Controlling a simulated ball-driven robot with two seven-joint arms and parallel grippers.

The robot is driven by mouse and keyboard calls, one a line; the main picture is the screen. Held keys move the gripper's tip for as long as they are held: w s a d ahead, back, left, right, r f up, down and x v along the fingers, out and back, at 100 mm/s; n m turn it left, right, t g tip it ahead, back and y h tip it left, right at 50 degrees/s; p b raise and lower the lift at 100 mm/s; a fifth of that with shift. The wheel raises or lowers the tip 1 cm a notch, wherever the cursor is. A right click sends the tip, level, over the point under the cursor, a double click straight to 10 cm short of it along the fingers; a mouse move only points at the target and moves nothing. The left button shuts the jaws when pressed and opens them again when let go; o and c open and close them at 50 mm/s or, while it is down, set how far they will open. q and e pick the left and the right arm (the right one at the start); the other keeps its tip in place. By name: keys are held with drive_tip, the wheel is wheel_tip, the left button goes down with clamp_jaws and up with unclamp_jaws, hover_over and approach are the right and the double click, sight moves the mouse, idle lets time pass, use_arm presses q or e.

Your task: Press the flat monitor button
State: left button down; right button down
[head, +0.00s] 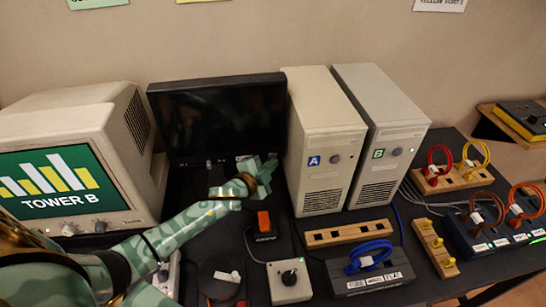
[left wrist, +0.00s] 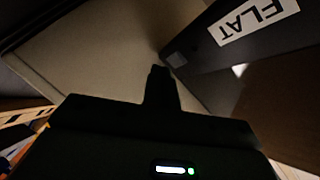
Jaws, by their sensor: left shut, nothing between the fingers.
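The flat monitor (head: 215,115) stands at the back of the table with a dark screen. In the left wrist view its black lower frame carries a white label reading FLAT (left wrist: 253,21), seen upside down. A small grey square (left wrist: 177,58), which looks like its button, sits near the frame's end. My left gripper (head: 265,168) is shut and empty at the monitor's lower right corner. Its fingertips (left wrist: 158,72) appear just beside the grey square; I cannot tell whether they touch it. My right gripper is not in view.
A CRT monitor (head: 68,165) showing TOWER B stands at the left. Towers A (head: 322,150) and B (head: 385,130) stand close to the gripper's right. A small box with a black knob (head: 289,280), a red switch (head: 264,222) and a blue cable (head: 370,255) lie in front.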

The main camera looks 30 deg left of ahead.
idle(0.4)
use_arm(q)
drive_tip(key=shift+w+a, duration=0.25)
drive_tip(key=shift+w, duration=0.15)
drive_tip(key=shift+w+a, duration=0.1)
idle(0.4)
drive_tip(key=shift+s+d+p, duration=0.35)
drive_tip(key=shift+s+d, duration=0.05)
drive_tip(key=shift+s, duration=0.1)
drive_tip(key=shift+s, duration=0.1)
drive_tip(key=shift+s+d+p, duration=0.5)
drive_tip(key=shift+s+d, duration=0.4)
drive_tip(key=shift+s, duration=0.25)
drive_tip(key=shift+s+d+p, duration=0.45)
drive_tip(key=shift+s+d, duration=0.45)
drive_tip(key=shift+s, duration=0.25)
